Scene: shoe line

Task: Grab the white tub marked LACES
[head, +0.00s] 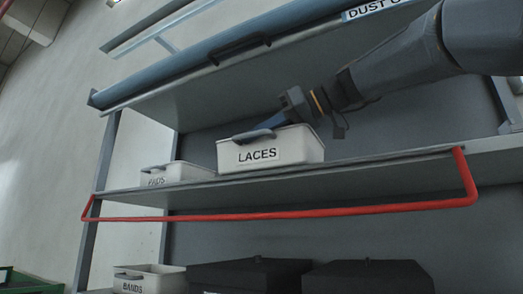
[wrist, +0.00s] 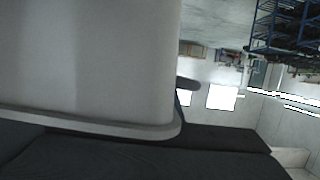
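The white tub marked LACES (head: 292,148) sits on the middle shelf, close to its front edge. It has a dark handle or grip piece at its upper left rim. My gripper (head: 284,122) comes in from the upper right and is at the top of this tub, its tips hidden or blending with the dark piece at the rim. In the wrist view a pale tub wall (wrist: 90,60) with its rim fills the left side, very close. Dark shapes lie along the bottom there. Whether the fingers are closed on the tub cannot be made out.
A white tub marked PADS (head: 172,172) stands left on the same shelf. A red rail (head: 300,212) runs along the shelf front. A BANDS tub (head: 150,282) and black boxes (head: 250,275) are below.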

